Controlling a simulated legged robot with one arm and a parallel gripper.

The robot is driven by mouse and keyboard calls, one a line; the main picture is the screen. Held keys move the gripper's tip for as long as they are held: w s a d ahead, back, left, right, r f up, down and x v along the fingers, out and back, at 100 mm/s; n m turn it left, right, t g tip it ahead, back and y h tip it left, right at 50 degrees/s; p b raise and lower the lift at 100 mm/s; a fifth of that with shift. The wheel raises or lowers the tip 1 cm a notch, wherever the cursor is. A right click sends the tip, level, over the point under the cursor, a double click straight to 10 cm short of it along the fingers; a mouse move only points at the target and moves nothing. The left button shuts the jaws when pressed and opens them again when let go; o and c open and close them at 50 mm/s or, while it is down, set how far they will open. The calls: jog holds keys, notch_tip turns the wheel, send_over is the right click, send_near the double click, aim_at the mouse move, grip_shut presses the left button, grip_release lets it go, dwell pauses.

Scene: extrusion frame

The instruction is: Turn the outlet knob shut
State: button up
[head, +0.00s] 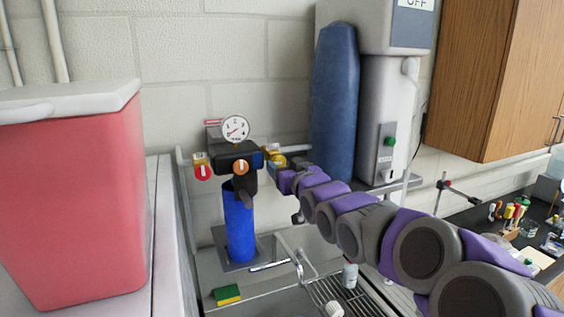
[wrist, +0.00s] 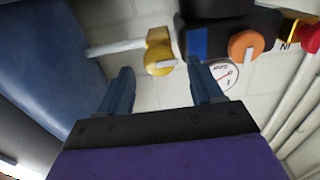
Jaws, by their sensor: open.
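The yellow knob (head: 278,161), on the right end of the filter assembly, appears to be the outlet knob; it has a pale pointer bar. In the wrist view the yellow knob (wrist: 158,60) sits between and just beyond my fingertips. My gripper (wrist: 160,72) is open, with one blue finger to each side of the knob's line; I cannot tell whether either touches it. In the head view my gripper (head: 279,176) is right at the knob and partly hides it.
An orange knob (head: 240,167), a red inlet knob (head: 202,172) and a round gauge (head: 235,129) are close on the left. A blue filter bowl (head: 239,222) hangs below. A tall blue cylinder (head: 335,105) stands to the right. A red bin (head: 72,200) is far left.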

aim_at(278, 161)
jog(key=shift+x, duration=1.05)
jog(key=c, duration=1)
